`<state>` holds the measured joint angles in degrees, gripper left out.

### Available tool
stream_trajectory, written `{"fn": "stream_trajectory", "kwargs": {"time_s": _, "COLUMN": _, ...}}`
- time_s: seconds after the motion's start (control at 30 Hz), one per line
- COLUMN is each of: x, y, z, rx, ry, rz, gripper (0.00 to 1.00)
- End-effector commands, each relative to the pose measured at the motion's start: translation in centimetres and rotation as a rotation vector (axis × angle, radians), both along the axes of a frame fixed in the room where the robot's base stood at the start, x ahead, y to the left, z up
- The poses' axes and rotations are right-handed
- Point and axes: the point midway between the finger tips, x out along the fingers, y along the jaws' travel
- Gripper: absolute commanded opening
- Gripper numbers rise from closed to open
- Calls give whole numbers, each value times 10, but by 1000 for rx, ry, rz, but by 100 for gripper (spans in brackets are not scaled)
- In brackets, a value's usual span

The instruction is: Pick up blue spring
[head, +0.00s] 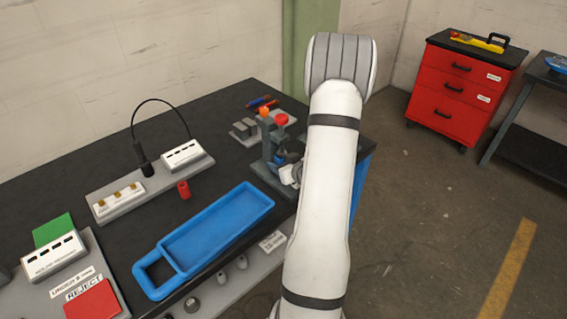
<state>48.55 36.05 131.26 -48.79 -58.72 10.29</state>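I cannot make out a blue spring for certain. A small blue part (279,158) shows at the grey fixture with orange and red knobs (268,150), partly hidden, and I cannot tell what it is. My white arm rises in front of the table's right end and bends there. Its far end and my gripper are hidden behind the arm or too small to make out, so I cannot see whether it holds anything.
On the black table (90,165) lie an empty blue tray (270,203), a red cylinder (184,190), a grey station with white boxes (205,158), a green pad (54,230) and a red reject pad (94,300). A red drawer cabinet (447,102) stands back right.

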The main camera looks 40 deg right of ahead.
Motion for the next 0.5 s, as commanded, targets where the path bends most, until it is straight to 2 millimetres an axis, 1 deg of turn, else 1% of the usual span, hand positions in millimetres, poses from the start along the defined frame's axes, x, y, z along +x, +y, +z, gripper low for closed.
{"fn": "stream_trajectory", "kwargs": {"time_s": 0.03, "x": 0, "y": 0, "z": 0, "rx": 0, "ry": 0, "rz": 0, "gripper": 48}}
{"fn": "stream_trajectory", "kwargs": {"time_s": 0.07, "x": 0, "y": 0, "z": 0, "rx": 0, "ry": 0, "rz": 0, "gripper": 46}}
{"fn": "stream_trajectory", "kwargs": {"time_s": 0.5, "x": 0, "y": 0, "z": 0, "rx": 1, "ry": 0, "rz": -1, "gripper": 10}}
